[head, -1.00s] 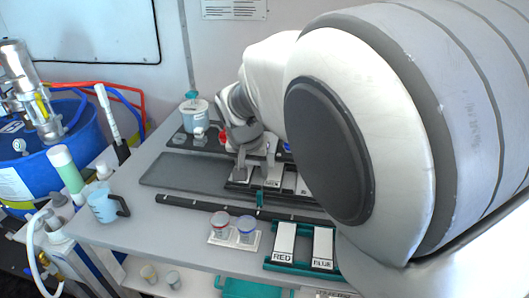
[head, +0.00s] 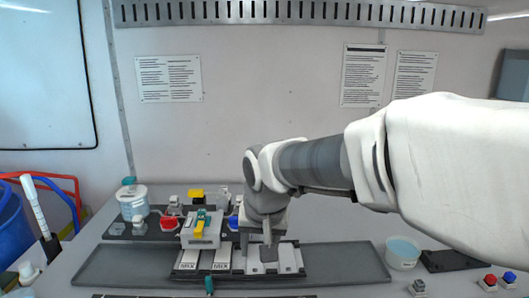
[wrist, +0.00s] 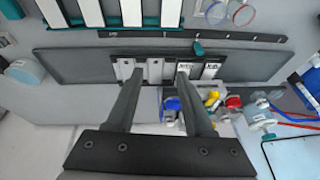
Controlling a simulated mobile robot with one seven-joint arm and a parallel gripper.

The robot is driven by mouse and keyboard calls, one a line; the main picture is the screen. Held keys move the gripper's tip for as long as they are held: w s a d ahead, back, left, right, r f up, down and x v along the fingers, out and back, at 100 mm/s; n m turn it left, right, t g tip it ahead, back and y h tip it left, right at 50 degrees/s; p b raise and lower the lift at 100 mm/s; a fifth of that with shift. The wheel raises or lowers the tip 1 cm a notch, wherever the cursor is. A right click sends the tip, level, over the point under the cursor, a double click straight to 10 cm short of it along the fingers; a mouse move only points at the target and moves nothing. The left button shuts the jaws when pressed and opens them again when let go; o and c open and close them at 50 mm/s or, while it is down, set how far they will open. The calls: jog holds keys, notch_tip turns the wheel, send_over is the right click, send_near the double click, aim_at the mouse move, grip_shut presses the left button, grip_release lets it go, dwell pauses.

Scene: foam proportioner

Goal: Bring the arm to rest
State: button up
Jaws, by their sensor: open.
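My gripper (head: 268,240) is at the end of my arm, which reaches in from the right in the head view. It points down over the black holder (head: 240,276) with its white labelled plates. In the wrist view my gripper (wrist: 158,78) is open, its two dark fingers apart. A white plate (wrist: 155,70) shows between the fingertips. No grip on it is visible; I cannot tell how far above it the tips are.
The holder stands on a long grey tray (head: 345,262). Just left of my gripper is a grey box (head: 201,229) with a green and yellow top. A lidded tub (head: 132,202) stands left, a white cup (head: 402,253) right. The back wall is close behind.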

jog(key=s+d+r+t+h, duration=0.1)
jog(key=s+d, duration=1.4)
jog(key=s, duration=0.2)
jog(key=shift+d+r+t, duration=0.3)
jog(key=shift+r, duration=0.1)
